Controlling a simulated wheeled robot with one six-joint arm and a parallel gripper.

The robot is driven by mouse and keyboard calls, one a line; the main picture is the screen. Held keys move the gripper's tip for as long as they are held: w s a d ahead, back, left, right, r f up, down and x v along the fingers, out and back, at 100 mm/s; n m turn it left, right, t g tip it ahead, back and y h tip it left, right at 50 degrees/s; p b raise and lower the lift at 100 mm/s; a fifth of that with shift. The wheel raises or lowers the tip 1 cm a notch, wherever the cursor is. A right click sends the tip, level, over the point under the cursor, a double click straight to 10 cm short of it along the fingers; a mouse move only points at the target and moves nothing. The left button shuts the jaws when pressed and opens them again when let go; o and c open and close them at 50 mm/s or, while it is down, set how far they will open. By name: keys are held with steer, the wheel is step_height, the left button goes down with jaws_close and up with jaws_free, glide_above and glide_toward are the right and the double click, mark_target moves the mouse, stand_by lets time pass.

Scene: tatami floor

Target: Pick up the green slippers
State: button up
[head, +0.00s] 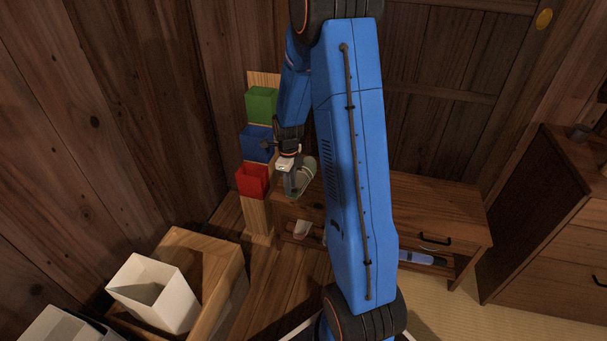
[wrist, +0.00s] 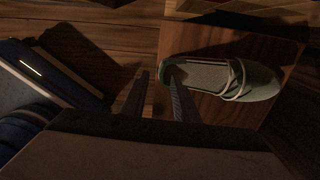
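A green slipper (head: 301,178) with pale straps is at the left end of the low wooden bench (head: 440,205). In the wrist view the slipper (wrist: 235,80) lies sideways, its heel end toward my gripper (wrist: 158,95). My gripper's fingers are apart. The right finger overlaps the slipper's heel opening, and the left finger is beyond the heel edge; I cannot tell whether either touches it. In the head view my gripper (head: 284,166) is right beside the slipper. Only one green slipper is clearly visible; my arm covers part of the bench.
Green (head: 261,104), blue (head: 256,142) and red (head: 252,181) bins hang on a wooden post left of the bench. A pale object (head: 302,229) and a blue item (head: 421,257) are low at the bench. A white box (head: 153,292) stands front left.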

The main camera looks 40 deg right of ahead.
steer(key=shift+f, duration=1.55)
jaws_close()
